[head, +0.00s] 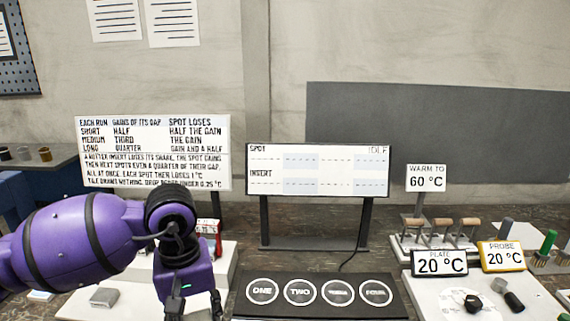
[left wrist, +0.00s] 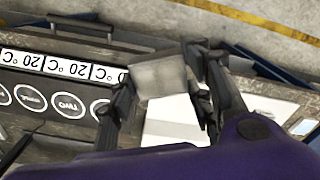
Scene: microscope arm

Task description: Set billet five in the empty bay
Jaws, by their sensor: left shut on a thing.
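My left gripper (head: 192,310) reaches down over the white surface at the front left of the bench, its fingers cut off by the lower picture edge. In the left wrist view the left gripper (left wrist: 162,98) is shut on a grey metal block (left wrist: 160,76), held between its two fingers. No number is readable on the block, so I cannot tell whether it is billet five. Another small grey block (head: 104,297) lies on the white surface, left of the gripper. I cannot make out an empty bay. My right gripper is not in view.
A dark panel (head: 318,310) with several round numbered spots lies right of the gripper. Behind it stands a display (head: 317,170) reading IDLE. A text board (head: 153,155) stands back left. Plate (head: 440,262) and probe (head: 502,256) readouts, both 20 °C, stand right.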

